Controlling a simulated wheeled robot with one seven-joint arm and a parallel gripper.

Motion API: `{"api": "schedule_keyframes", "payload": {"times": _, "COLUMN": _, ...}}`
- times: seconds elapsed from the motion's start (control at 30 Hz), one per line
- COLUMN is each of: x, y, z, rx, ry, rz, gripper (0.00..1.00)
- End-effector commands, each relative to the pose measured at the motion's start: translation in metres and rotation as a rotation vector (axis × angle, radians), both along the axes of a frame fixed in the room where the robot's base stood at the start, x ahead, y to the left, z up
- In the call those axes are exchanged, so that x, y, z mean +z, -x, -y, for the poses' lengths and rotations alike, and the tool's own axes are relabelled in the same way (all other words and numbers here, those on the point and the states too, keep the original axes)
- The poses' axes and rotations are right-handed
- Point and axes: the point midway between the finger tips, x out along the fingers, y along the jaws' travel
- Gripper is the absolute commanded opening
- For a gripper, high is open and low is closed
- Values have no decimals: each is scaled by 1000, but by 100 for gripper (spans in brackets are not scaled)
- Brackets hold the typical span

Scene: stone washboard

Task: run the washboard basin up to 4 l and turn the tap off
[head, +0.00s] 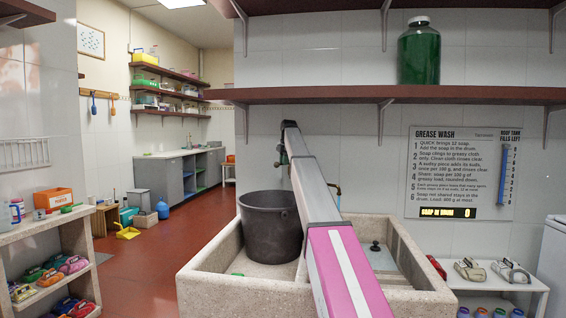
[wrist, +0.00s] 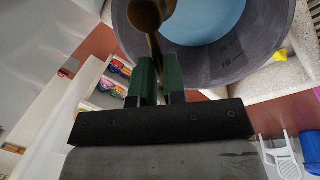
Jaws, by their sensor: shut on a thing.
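The stone washboard basin (head: 209,284) stands ahead with two compartments. A dark grey bucket (head: 268,228) stands in the left one; the wrist view shows the bucket (wrist: 255,65) from above, with a pale blue surface inside and marks on its inner wall. A brass tap (wrist: 153,30) shows close beyond my fingers in the wrist view, its spout over the bucket's edge. My gripper (wrist: 160,62) has green fingers shut on the tap, though the exact grip is partly hidden. A second brass outlet (head: 337,189) shows right of my arm, which hides much of the wall behind.
A sloped slab with a dark knob (head: 375,246) lies in the right compartment. A shelf with a green jar (head: 419,52) runs above. A notice board (head: 461,172) hangs right. Shelving with colored items (head: 45,240) stands left; red floor beyond is mostly clear.

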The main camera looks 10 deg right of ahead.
Motion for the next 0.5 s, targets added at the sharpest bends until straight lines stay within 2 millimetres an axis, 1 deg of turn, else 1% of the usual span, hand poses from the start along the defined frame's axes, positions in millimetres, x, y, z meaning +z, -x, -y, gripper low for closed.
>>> {"api": "schedule_keyframes", "payload": {"times": 0.47, "x": 0, "y": 1, "z": 0, "rx": 15, "ry": 1, "rz": 0, "gripper": 0}}
{"api": "schedule_keyframes", "payload": {"times": 0.5, "x": 0, "y": 1, "z": 0, "rx": 14, "ry": 1, "rz": 0, "gripper": 18}}
